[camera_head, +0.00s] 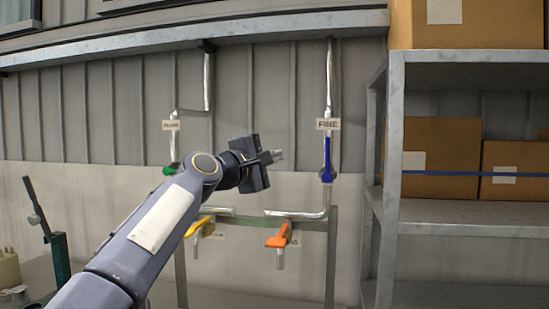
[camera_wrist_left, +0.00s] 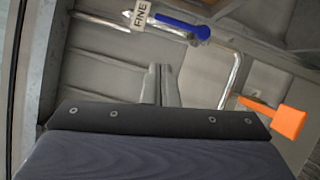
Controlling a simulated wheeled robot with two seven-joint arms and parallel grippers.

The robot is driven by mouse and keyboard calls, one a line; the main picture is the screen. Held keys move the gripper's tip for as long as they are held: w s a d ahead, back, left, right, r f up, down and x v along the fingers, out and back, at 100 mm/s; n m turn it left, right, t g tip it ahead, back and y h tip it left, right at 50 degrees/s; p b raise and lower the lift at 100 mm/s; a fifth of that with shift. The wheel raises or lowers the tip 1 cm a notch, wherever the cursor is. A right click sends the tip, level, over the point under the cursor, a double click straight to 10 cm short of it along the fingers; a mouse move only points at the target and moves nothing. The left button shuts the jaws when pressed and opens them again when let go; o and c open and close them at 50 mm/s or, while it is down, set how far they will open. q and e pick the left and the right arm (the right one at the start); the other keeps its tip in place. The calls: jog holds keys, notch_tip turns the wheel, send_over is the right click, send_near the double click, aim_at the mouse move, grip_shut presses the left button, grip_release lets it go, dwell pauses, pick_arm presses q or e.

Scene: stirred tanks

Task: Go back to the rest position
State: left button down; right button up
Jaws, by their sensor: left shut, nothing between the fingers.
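My left gripper (camera_head: 277,156) is raised in the middle of the head view, its fingers shut and empty, pointing right. In the left wrist view its fingers (camera_wrist_left: 160,84) are together with nothing between them. A blue valve handle (camera_head: 327,158) on the pipe under the "FINE" label (camera_head: 328,124) stands to the right of the fingertips, apart from them. The blue handle also shows in the left wrist view (camera_wrist_left: 180,25). An orange valve handle (camera_head: 278,237) is below the gripper, with nothing touching it. My right gripper is in neither view.
A yellow handle (camera_head: 198,227) sits behind my left forearm, and a green handle (camera_head: 169,170) is left of it. A metal shelf (camera_head: 450,213) with cardboard boxes (camera_head: 441,157) stands at the right. A dark green stand (camera_head: 60,258) is at the lower left.

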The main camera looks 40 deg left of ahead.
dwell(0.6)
pick_arm(q)
jog(key=s+d+f+m+g+h, duration=0.1)
jog(key=s+d+f+m+g, duration=0.3)
jog(key=f, duration=1.1)
jog(key=s+d+f+m+g+h, duration=0.2)
jog(key=s+d+f+m+g, duration=0.3)
jog(key=s+d+f+m, duration=0.4)
jog(key=s+d+f+m+g+h, duration=0.2)
jog(key=s+d+f+m+g, duration=0.2)
jog(key=s+d+f, duration=0.7)
notch_tip(320, 180, down, 11)
jog(key=d+m, duration=0.1)
jog(key=m, duration=0.1)
jog(key=shift+d+m, duration=0.4)
jog(key=shift+s+r, duration=0.1)
